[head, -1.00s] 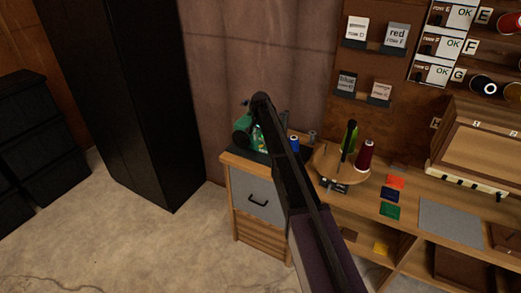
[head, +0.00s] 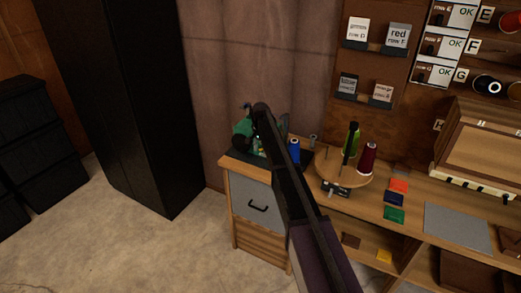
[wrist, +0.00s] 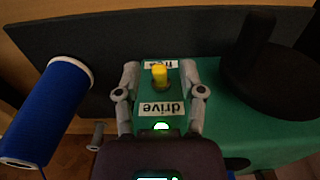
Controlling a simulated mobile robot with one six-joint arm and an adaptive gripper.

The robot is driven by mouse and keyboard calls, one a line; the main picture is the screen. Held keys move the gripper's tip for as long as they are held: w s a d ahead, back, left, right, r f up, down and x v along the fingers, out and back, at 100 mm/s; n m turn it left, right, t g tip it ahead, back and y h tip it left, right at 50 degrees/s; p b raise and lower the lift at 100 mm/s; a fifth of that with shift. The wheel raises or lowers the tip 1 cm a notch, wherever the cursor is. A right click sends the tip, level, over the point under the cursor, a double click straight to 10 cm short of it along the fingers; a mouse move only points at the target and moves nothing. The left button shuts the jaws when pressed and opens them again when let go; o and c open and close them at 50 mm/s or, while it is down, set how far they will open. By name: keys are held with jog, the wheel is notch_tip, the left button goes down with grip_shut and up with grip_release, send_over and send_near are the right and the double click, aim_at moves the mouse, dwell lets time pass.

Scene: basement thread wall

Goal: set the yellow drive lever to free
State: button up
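The yellow drive lever (wrist: 159,73) is a short stub on a green housing (wrist: 147,95) in the wrist view. An upside-down "free" label (wrist: 148,65) lies behind its tip and a "drive" label (wrist: 161,108) is on the near side. The stub stands by the "free" label, but I cannot tell its exact setting. My gripper (wrist: 160,72) is open, its grey fingers on either side of the lever with gaps between. In the head view the green machine (head: 242,130) is partly hidden by my arm.
A blue thread spool (wrist: 48,105) stands left of the housing and a black round part (wrist: 272,75) right of it. In the head view, a round wooden stand (head: 338,171) with a dark red cone (head: 367,158) is to the right. A black cabinet (head: 125,110) stands left.

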grip_shut()
jog(key=shift+s+f, duration=0.1)
jog(key=shift+s, duration=0.05)
jog(key=shift+s+a+f+t+h+b, duration=0.1)
jog(key=shift+s+f+t+h+b, duration=0.15)
jog(key=shift+t+b, duration=0.2)
jog(key=shift+a+f+t+h+b, duration=0.15)
jog(key=shift+t+h+b, duration=0.2)
jog(key=shift+t, duration=0.2)
jog(key=shift+s+f+t+h+b, duration=0.15)
jog(key=shift+f+t+h+b, duration=0.5)
jog(key=shift+t+b, duration=0.45)
jog(key=t+h+b, duration=0.1)
jog(key=b, duration=0.1)
jog(key=t+h+b, duration=0.1)
jog(key=t+b, duration=0.1)
jog(key=shift+f, duration=0.4)
jog(key=shift+t+h+b, duration=0.35)
jog(key=shift+t+b, duration=0.25)
jog(key=shift+b, duration=0.25)
jog(key=shift+w, duration=0.2)
